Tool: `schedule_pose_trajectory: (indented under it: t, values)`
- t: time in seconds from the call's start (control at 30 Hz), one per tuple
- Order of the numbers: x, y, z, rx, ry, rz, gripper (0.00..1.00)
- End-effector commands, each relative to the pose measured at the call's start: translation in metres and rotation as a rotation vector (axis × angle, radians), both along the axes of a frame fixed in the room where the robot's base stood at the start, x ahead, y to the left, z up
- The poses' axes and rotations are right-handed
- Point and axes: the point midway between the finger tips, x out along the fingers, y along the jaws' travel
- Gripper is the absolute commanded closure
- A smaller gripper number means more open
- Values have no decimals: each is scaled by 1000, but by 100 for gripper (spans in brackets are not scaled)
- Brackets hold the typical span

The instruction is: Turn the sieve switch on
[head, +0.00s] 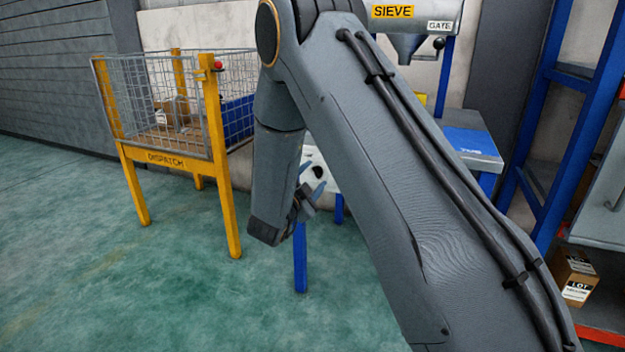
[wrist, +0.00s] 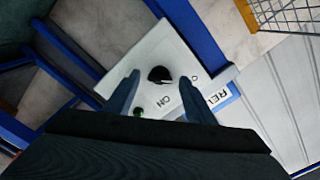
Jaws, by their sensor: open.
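The sieve switch is a round black knob (wrist: 160,75) on a tilted white panel (wrist: 146,52) in the wrist view. An "ON" label (wrist: 163,101) and an "O" mark (wrist: 194,78) are printed near it, with a small green lamp (wrist: 137,111). My gripper (wrist: 159,79) is open, with one finger on each side of the knob in the picture; I cannot tell whether they touch it. In the head view my gripper (head: 312,178) is in front of the white panel (head: 329,183), and the dark knob (head: 318,172) shows beside it.
A hopper with a SIEVE sign (head: 392,12) hangs above. A yellow DISPATCH cage (head: 180,160) stands at the left, a blue-topped bench (head: 468,142) at the right. A blue rack (head: 550,120) and a carton (head: 575,277) are further right. The left floor is free.

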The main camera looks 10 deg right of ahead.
Motion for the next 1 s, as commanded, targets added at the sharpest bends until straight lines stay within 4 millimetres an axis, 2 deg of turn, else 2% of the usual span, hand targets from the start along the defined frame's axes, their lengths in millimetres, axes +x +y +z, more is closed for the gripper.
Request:
schedule_pose_trajectory:
  t: [0.17, 0.4, 0.77, 1.0]
  values:
    - [0, 0, 0, 0, 0, 0, 52]
    - [0, 0, 0, 0, 0, 0, 91]
    - [-1, 0, 1, -47, 36, 1, 91]
    - [-2, 0, 2, -176, 131, 0, 91]
